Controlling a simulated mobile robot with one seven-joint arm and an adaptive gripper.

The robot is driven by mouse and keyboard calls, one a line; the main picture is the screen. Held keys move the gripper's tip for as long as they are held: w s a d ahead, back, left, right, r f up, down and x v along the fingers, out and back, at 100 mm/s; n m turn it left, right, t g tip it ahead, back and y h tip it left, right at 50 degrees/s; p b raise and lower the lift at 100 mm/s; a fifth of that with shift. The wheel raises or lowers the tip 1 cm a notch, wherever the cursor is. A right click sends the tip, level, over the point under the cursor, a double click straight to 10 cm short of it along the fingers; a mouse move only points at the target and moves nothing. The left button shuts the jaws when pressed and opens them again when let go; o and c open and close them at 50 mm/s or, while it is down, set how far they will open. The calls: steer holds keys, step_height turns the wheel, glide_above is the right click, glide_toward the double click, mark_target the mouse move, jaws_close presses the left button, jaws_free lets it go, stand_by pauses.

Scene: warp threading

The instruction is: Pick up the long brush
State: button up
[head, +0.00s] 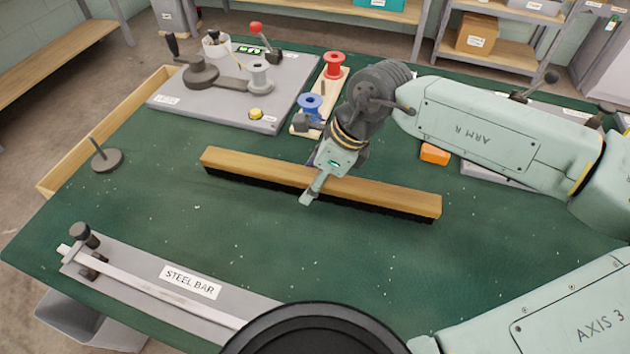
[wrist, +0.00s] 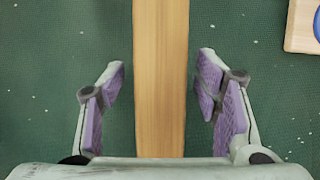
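The long brush (head: 390,196) has a pale wooden back and dark bristles. It lies on the green table, bristles down, running across the middle in the head view. In the wrist view its wooden back (wrist: 160,80) runs from top to bottom between the two fingers. My gripper (wrist: 160,84) is open, with purple pads on either side of the brush and a gap of green on both sides. In the head view my gripper (head: 312,180) is at the brush's middle and hides part of it.
A winding device (head: 215,85) stands at the back left. Behind the brush is a wooden strip (head: 325,95) with a red spool (head: 333,65) and a blue spool (head: 310,104). A steel bar fixture (head: 150,287) lies at the front left. An orange block (head: 435,153) is at right.

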jaws_close()
stand_by(0.5)
